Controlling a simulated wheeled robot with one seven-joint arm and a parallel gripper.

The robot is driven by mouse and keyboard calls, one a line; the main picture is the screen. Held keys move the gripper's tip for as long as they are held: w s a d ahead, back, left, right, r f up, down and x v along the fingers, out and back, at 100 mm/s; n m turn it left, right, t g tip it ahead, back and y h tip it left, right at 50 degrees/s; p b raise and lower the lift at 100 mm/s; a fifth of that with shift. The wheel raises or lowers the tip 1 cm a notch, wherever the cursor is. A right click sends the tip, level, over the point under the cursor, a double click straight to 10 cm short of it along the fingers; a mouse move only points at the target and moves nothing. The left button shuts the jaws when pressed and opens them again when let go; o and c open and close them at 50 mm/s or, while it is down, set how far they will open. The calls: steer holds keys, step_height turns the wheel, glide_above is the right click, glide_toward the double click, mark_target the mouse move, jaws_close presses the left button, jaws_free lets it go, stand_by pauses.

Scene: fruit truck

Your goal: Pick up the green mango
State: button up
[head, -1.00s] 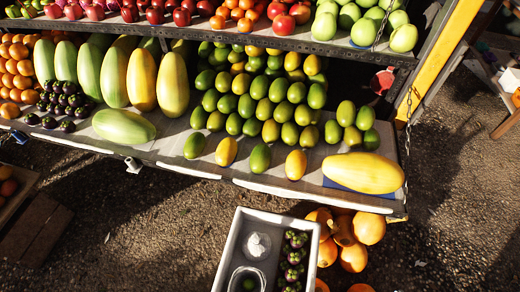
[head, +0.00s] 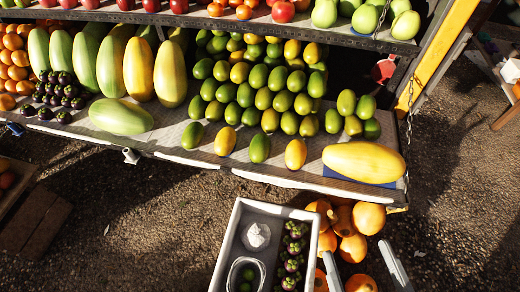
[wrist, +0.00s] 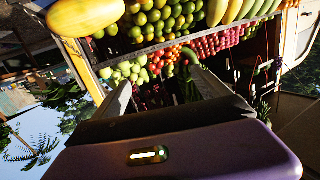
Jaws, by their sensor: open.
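Several green mangoes are piled on the lower shelf (head: 190,155). In the front row lie a green mango (head: 259,148), another green mango (head: 193,135), a yellow-green mango (head: 225,141) and a yellow one (head: 295,153). More green mangoes (head: 346,102) sit in a small group at the right. My gripper (head: 355,249) is at the lower right, fingers apart and empty, in front of the shelf and away from the mangoes. In the wrist view my gripper (wrist: 156,70) is open, with the mango pile (wrist: 150,20) beyond it, sideways.
A large yellow fruit (head: 363,162) lies at the shelf's right end, near a yellow post (head: 437,45) and a hanging chain (head: 408,120). A grey crate (head: 231,232) stands below the shelf front. Orange fruits (head: 369,217) sit near my gripper. Bare shelf lies before the front row.

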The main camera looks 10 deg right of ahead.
steer(key=w+a+f+g+y+b, duration=0.1)
steer(key=w+a+g+y+b, duration=0.1)
steer(key=w+a, duration=0.9)
steer(key=w+a+f+n+g+y+b, duration=0.1)
steer(key=w+a+f+y+b, duration=0.2)
steer(key=w, duration=1.4)
steer(key=w+a+g+y+b, duration=0.1)
steer(key=w+a+g+y, duration=0.1)
steer(key=w+a, duration=0.95)
steer(key=m+g+h+b, duration=0.1)
steer(key=m+g+h, duration=0.3)
steer(key=g+h, duration=0.45)
glide_above(259, 146)
steer(key=s, duration=0.1)
steer(key=shift+y, duration=0.35)
steer(key=f, duration=1)
steer(key=shift+s+a+f, duration=0.1)
steer(key=shift+a, duration=0.3)
steer(key=shift+s+d+f+m+g, duration=0.1)
steer(key=shift+s+d+m+g, duration=0.15)
steer(key=shift+m, duration=0.15)
steer(key=shift+b+x, duration=0.65)
steer(key=shift+x, duration=3.2)
steer(key=shift+a, duration=0.1)
steer(key=c, duration=1)
